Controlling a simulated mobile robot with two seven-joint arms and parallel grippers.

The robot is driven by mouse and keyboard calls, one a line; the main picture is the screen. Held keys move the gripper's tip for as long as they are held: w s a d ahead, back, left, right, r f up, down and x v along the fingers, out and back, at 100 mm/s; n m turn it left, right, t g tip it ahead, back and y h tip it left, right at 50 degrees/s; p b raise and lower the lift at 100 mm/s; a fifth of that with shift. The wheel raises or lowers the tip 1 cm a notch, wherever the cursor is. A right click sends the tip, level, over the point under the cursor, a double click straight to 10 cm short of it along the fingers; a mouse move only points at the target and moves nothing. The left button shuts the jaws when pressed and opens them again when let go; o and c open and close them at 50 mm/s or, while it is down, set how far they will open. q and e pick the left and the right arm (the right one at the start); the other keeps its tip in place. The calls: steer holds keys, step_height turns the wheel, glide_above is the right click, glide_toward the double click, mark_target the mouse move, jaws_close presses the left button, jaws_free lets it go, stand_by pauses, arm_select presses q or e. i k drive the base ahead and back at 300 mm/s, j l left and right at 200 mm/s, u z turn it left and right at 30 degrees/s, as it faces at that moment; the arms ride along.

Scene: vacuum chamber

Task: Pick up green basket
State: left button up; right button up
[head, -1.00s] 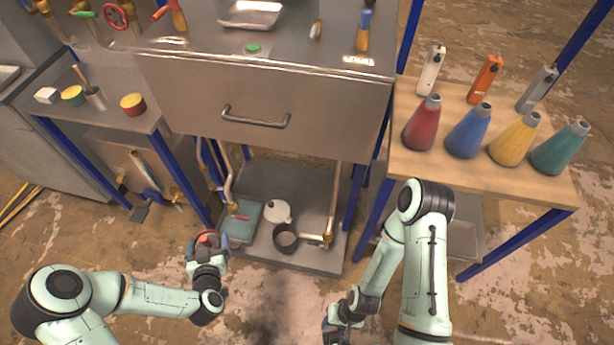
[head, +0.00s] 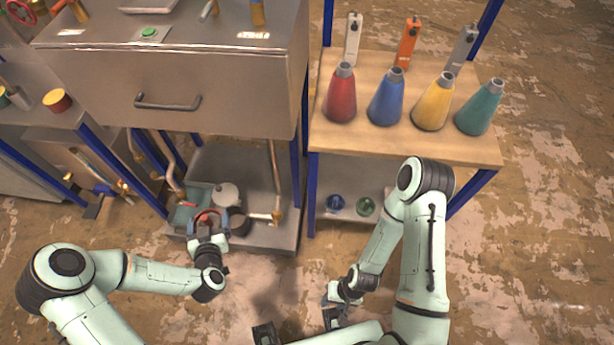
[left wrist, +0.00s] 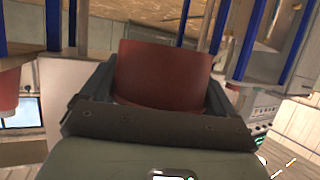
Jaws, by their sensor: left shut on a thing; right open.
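A small round green thing (head: 365,206), likely the green basket, sits on the lower shelf under the wooden table, right of a similar blue one (head: 335,203). My right arm's elbow is close to its right side. My left gripper (head: 209,232) is shut on a red rounded thing (head: 207,217), away to the left in front of the metal bench. The red thing (left wrist: 163,75) fills the space between the fingers in the left wrist view. My right gripper (head: 333,316) is open, low near the bottom of the head view and apart from the green thing.
Open floor lies to the right.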

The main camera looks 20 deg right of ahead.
mark_target(366, 206)
steer(key=k+l+z, duration=0.1)
steer(key=l+z, duration=0.15)
steer(key=l, duration=1)
steer(key=l+z, duration=0.25)
steer(key=l, duration=1)
